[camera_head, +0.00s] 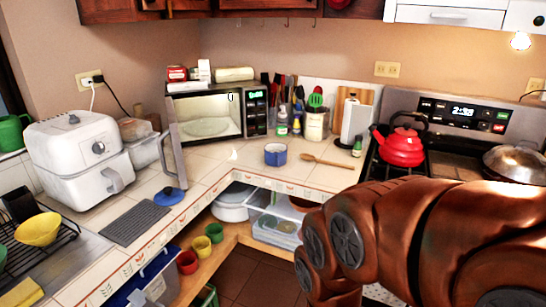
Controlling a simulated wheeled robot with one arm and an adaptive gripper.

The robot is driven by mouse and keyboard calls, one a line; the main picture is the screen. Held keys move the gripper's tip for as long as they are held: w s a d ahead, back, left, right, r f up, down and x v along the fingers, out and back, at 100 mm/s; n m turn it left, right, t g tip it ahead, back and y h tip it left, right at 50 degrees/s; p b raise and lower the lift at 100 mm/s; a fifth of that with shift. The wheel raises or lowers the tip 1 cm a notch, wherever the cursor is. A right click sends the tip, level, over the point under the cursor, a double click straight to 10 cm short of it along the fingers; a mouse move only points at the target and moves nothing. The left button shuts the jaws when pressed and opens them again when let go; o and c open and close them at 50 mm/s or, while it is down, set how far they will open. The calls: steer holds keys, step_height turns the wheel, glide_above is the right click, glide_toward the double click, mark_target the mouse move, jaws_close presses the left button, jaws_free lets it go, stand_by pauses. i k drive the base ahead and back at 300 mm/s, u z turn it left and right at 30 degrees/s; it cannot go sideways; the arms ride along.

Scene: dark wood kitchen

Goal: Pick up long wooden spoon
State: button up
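A long wooden spoon (328,161) lies on the tiled counter near its front edge, right of a blue cup. Its round bowl end points left and its handle runs to the right toward the stove. My arm fills the lower right of the view, in front of the stove. My gripper is not visible, so whether it is open or holding something cannot be seen. Nothing is touching the spoon.
The blue cup (275,154) stands left of the spoon. The microwave (204,122) has its door open over the counter. A small green bottle (357,147), a utensil holder (316,125) and a red kettle (400,148) stand behind or right of the spoon. Open shelves hold containers (276,232) below.

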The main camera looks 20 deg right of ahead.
mark_target(307, 157)
steer(key=z, duration=0.45)
steer(key=i, duration=1.8)
steer(key=u, duration=0.2)
